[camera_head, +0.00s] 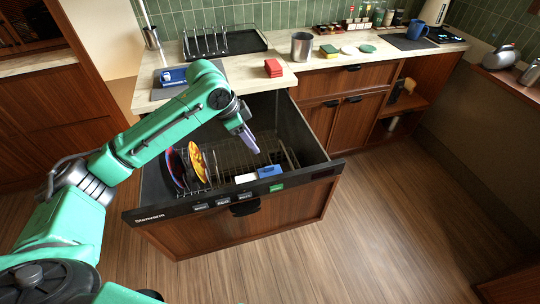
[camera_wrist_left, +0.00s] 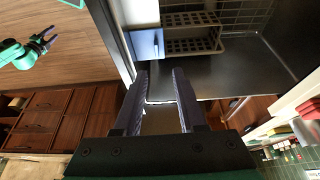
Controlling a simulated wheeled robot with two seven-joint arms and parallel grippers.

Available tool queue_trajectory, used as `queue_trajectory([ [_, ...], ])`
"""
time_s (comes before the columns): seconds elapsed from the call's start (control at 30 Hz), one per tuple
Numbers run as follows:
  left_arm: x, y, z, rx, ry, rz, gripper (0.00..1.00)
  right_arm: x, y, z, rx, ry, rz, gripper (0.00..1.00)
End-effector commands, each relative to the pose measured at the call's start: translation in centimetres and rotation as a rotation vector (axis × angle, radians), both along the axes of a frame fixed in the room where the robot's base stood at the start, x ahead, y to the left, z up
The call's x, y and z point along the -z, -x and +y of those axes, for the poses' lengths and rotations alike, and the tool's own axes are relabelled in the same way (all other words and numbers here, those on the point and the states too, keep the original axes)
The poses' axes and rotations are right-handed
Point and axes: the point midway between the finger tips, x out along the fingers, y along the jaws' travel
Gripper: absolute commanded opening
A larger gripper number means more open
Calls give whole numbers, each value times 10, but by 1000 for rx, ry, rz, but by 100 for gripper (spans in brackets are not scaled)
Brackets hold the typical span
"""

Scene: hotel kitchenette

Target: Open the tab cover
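The open dishwasher drawer (camera_head: 225,197) holds a small blue cover (camera_head: 270,171) beside a white piece (camera_head: 245,178), just inside its front panel. I take the blue part to be the tab cover; it also shows as a flat blue panel in the left wrist view (camera_wrist_left: 147,43). I cannot tell whether it is latched. My left gripper (camera_head: 248,143) is over the drawer, behind and above the cover, apart from it. In the left wrist view its fingers (camera_wrist_left: 160,88) are apart with nothing between them. My right gripper (camera_wrist_left: 43,39) is away over the floor, its fingers spread.
A plate rack with a yellow plate (camera_head: 198,162) and other plates stands in the drawer's left part. The counter (camera_head: 290,78) behind carries a metal cup (camera_head: 301,46), a red sponge (camera_head: 273,67) and a dish rack (camera_head: 225,42). The floor to the right is clear.

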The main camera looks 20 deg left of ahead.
Motion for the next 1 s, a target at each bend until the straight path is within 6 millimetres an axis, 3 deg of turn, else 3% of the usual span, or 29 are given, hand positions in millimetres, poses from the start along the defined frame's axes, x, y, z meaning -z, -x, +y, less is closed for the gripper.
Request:
queue_trajectory([
  [0.1,28,-5,-10,0,1,6,40,-1,37,-1,2,4,61,50],
  [0.23,61,-12,-22,1,0,3,40,-3,55,-2,2,5,90,50],
  [0.33,84,-17,-30,0,0,3,40,-5,46,-1,2,4,75,50],
  [0.5,107,-23,-38,1,0,0,40,-8,10,2,2,-2,15,50],
  [0.63,112,-24,-39,1,-1,-1,40,-8,10,2,2,-2,16,50],
  [0.77,112,-23,-39,1,-1,-1,40,-7,22,1,2,-1,36,50],
  [0.8,112,-23,-39,1,-1,-1,36,-7,27,1,2,0,42,50],
  [0.9,112,-24,-39,1,-1,-1,0,-6,32,0,2,1,51,50],
  [1.0,112,-24,-39,1,-1,-1,0,-6,31,0,2,1,50,50],
])
